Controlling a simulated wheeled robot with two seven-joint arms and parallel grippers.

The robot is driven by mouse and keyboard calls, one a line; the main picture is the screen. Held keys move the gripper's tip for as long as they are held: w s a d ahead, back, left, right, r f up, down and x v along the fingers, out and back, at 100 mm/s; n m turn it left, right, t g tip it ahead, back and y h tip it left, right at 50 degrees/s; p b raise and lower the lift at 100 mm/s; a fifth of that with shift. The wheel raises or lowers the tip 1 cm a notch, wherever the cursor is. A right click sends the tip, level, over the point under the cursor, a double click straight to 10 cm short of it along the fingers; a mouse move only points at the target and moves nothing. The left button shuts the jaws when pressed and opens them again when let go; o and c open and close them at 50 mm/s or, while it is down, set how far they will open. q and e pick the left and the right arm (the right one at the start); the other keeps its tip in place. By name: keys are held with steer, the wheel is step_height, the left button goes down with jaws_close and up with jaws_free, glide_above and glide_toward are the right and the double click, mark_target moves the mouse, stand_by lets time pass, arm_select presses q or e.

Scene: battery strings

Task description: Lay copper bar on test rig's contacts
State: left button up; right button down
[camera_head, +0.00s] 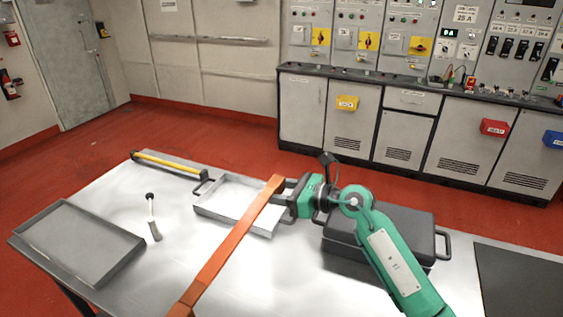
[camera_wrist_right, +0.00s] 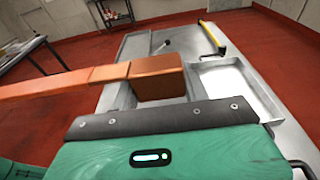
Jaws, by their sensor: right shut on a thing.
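The copper bar (camera_head: 233,243) is a long orange-brown strip. It slants over the table from the lower edge of the head view to my right gripper (camera_head: 284,192). The gripper is shut on the bar near its far end, and the bar appears held above the table. In the right wrist view the bar (camera_wrist_right: 70,80) runs off to the left, with its thick end block (camera_wrist_right: 158,78) just beyond my gripper's green body. The near end of the bar is cut off by the head view. My left gripper is not in view. I cannot make out the test rig's contacts.
A light tray (camera_head: 222,196) lies partly under the bar. A grey tray (camera_head: 82,243), a brush-like tool (camera_head: 153,218) and a yellow-black bar (camera_head: 168,163) are at left. A dark case (camera_head: 405,226) stands right, behind my arm. Control cabinets (camera_head: 400,120) line the back wall.

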steer(key=shift+r, duration=0.1)
steer(key=s+d+f+m+t+h, duration=0.3)
steer(key=s+d, duration=0.4)
steer(key=d, duration=0.6)
steer(key=s+d+f+m+t+h, duration=0.4)
steer(key=s+d+f, duration=0.3)
steer(key=d, duration=0.6)
steer(key=shift+s+m+t, duration=0.2)
steer(key=shift+m+t, duration=0.4)
steer(key=shift+t, duration=0.2)
steer(key=shift+f, duration=0.1)
